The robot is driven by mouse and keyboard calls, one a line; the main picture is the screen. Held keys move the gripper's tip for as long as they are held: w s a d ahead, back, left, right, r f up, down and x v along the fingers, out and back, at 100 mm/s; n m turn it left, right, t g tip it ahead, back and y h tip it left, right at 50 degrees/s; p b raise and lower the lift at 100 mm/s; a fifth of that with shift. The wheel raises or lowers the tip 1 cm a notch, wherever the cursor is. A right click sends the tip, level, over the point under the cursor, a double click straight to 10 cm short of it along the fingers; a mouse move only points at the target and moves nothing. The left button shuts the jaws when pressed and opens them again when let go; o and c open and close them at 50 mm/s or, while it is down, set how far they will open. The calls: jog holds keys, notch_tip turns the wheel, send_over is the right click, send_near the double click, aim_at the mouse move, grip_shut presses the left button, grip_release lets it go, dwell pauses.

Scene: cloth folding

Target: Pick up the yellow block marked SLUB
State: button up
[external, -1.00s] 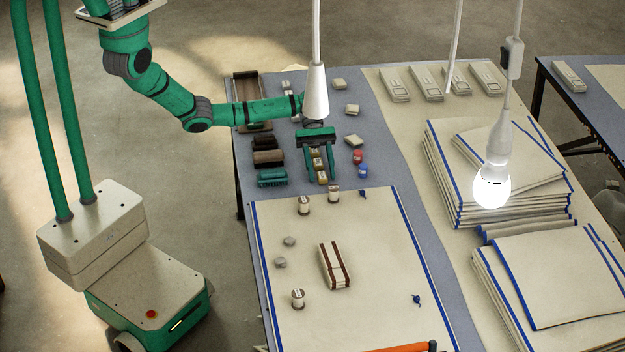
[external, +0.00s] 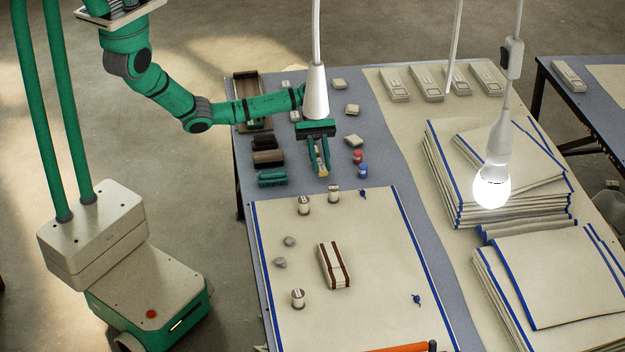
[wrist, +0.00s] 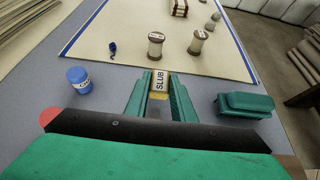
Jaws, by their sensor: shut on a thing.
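The yellow block marked SLUB (wrist: 159,82) shows its white lettered face between my fingertips in the wrist view. My gripper (wrist: 159,88) is shut on it, one green finger against each side. In the external view my gripper (external: 320,172) points down over the blue-grey strip of the table, and only a small yellow patch of block (external: 323,173) shows at the fingertips. My fingers and palm hide most of the yellow blocks there. I cannot tell whether the held block is clear of the table.
A blue jar (wrist: 79,80) and a red jar (external: 358,156) stand right of my gripper in the external view. Spools (external: 333,194) stand on the cream cloth (external: 385,260) in front. A lamp (external: 316,95) hangs close to my wrist.

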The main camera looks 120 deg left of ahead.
jog(key=s+d+r, duration=0.9)
jog(key=s+r, duration=0.1)
jog(key=shift+s, duration=0.3)
jog(key=shift+d, duration=0.1)
